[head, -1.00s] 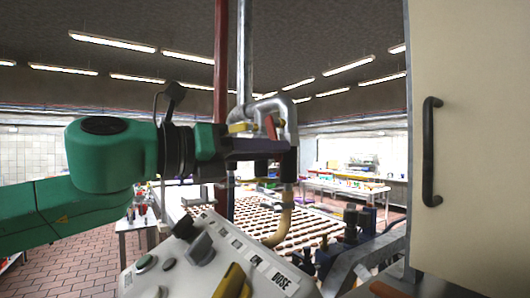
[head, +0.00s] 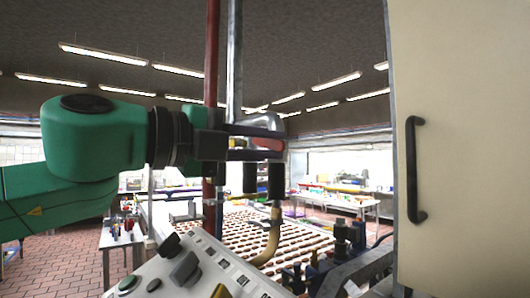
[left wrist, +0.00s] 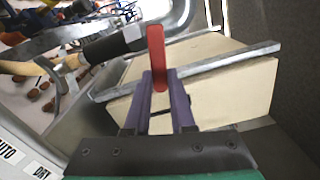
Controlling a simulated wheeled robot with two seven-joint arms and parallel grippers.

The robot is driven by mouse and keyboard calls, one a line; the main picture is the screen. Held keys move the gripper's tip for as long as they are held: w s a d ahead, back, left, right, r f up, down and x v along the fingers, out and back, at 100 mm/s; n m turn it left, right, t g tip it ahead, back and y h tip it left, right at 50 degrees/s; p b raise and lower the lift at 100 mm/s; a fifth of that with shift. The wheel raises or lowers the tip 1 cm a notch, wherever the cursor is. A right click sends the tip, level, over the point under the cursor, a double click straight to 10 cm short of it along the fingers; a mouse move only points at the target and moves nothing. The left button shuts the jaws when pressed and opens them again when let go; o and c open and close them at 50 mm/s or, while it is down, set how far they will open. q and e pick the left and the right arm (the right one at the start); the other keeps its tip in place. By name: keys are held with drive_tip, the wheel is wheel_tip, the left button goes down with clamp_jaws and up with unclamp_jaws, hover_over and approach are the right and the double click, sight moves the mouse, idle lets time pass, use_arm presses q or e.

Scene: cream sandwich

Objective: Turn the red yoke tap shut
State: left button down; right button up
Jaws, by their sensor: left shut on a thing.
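The red tap handle (head: 269,143) shows between the fingers of my left gripper (head: 268,144), beside the grey metal pipe bend. In the left wrist view the red handle (left wrist: 157,58) is a flat bar. It sticks out beyond the two purple fingertips of my left gripper (left wrist: 159,84), which are shut on it. In the head view the fingers lie one above the other, with the red handle between them. The tap body behind the fingers is largely hidden. My right gripper is in neither view.
A vertical red pipe (head: 211,60) and a grey pipe (head: 234,65) stand just behind the gripper. A tan hose (head: 270,240) curves below. A sloped control panel (head: 205,265) is in front. A cream cabinet door (head: 455,120) with a black handle stands right.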

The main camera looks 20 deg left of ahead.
use_arm(q)
drive_tip(key=shift+r+n, duration=0.7)
drive_tip(key=shift+n, duration=0.7)
drive_tip(key=c, duration=0.8)
unclamp_jaws()
drive_tip(key=shift+o, duration=0.2)
drive_tip(key=b+v, duration=0.5)
drive_tip(key=v, duration=0.9)
drive_tip(key=shift+s+a+b, duration=0.2)
drive_tip(key=shift+s+b, duration=0.1)
